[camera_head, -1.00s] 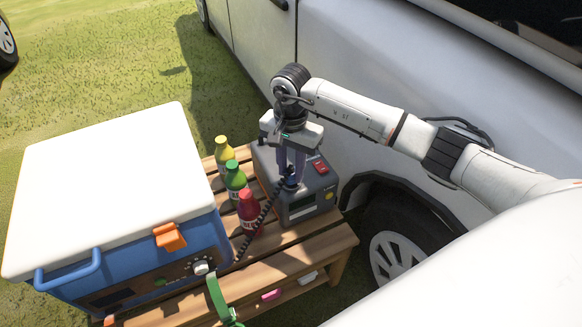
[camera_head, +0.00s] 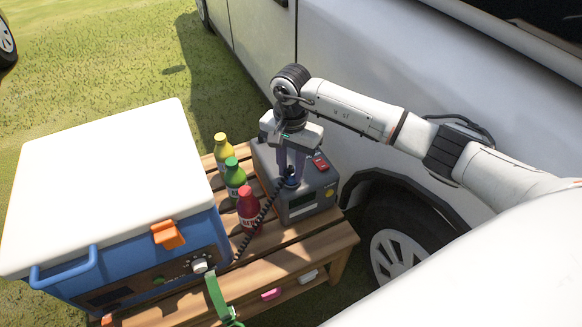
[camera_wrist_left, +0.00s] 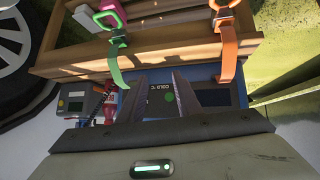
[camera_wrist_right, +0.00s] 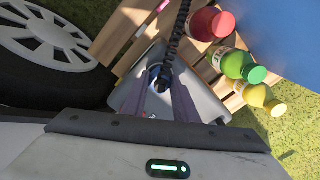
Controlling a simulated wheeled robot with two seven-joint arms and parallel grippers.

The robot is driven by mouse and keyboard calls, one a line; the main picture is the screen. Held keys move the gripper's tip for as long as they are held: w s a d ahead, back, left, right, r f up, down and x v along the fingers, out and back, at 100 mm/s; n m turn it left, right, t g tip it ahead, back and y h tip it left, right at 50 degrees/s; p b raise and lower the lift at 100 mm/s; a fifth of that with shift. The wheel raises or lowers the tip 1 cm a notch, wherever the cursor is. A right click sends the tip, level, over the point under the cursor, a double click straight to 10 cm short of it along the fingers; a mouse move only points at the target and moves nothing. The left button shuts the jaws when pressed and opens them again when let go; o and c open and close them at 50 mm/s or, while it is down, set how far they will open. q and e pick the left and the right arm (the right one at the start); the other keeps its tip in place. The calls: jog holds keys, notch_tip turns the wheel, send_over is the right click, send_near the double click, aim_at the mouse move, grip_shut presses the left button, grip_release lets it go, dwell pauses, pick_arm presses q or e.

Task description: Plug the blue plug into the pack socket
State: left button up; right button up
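The blue plug (camera_head: 291,178) is upright at the top of the grey power pack (camera_head: 318,201), with its black coiled cord hanging down to the left. My right gripper (camera_head: 291,174) points down over the pack, its fingers closed around the plug. The right wrist view shows the plug (camera_wrist_right: 160,76) between the fingertips. The socket is hidden under the plug and fingers, so I cannot tell how deep the plug sits. My left gripper (camera_wrist_left: 158,76) is open and empty in front of the cooler's dark panel, seen in the left wrist view.
A blue cooler (camera_head: 190,243) with a white lid stands left on the slatted wooden bench (camera_head: 310,245). Red (camera_head: 247,211), green (camera_head: 235,180) and yellow (camera_head: 222,152) bottles stand between cooler and pack. A white vehicle (camera_head: 400,60) is close behind and right.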

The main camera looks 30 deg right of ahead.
jog(key=o, duration=0.5)
notch_tip(320, 180, up, 3)
jog(key=shift+r+p, duration=0.1)
jog(key=shift+p, duration=1.05)
notch_tip(320, 180, up, 4)
jog(key=p, duration=0.2)
jog(key=shift+p, duration=0.3)
jog(key=shift+r, duration=0.2)
pick_arm(q)
jog(key=r, duration=0.2)
jog(key=shift+a+r, duration=0.25)
jog(key=shift+r, duration=0.15)
